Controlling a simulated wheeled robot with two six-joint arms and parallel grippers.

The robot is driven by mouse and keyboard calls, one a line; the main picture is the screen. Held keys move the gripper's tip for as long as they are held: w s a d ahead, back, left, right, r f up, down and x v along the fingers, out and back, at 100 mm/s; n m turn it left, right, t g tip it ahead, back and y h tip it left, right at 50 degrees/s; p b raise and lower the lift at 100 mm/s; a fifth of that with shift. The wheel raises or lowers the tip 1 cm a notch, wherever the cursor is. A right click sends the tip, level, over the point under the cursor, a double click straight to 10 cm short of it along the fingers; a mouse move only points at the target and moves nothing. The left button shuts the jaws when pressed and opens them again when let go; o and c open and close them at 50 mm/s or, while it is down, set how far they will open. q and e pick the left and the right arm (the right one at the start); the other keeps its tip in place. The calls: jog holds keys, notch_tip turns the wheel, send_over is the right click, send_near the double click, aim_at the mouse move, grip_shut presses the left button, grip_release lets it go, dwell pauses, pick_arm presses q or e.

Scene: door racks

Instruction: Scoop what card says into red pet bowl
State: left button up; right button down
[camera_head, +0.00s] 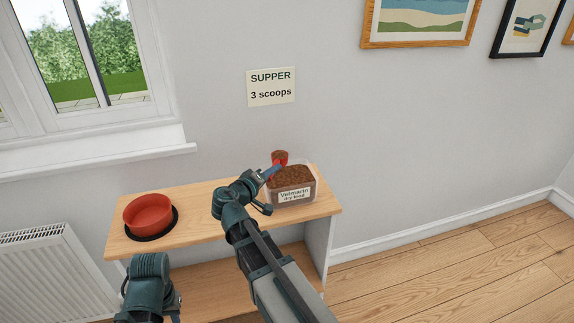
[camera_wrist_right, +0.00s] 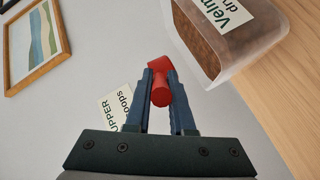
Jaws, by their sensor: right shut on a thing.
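The card (camera_head: 271,87) on the wall reads "SUPPER 3 scoops". The red pet bowl (camera_head: 148,213) sits on a dark mat at the left of the bench top; I see no food in it. A clear tub (camera_head: 294,189) of brown pellets, labelled "Velmarin dry food", stands at the right end. My right gripper (camera_head: 271,172) is shut on the handle of the red scoop (camera_head: 282,161), which shows brown food at its top, above the tub's back edge. In the wrist view the red handle (camera_wrist_right: 161,95) is between the fingers. My left arm is low at left; its fingers are unclear.
The wooden bench (camera_head: 190,230) has free top surface between the bowl and the tub, partly behind my right arm. A lower shelf (camera_head: 215,285) is below. A radiator (camera_head: 50,270) stands at left under the window sill. Pictures hang on the wall at upper right.

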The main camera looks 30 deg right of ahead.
jog(key=shift+s+d, duration=0.95)
jog(key=shift+d, duration=0.05)
jog(key=shift+w+a, duration=0.8)
jog(key=shift+w, duration=0.05)
jog(key=shift+w+a, duration=0.15)
jog(key=shift+a, duration=0.05)
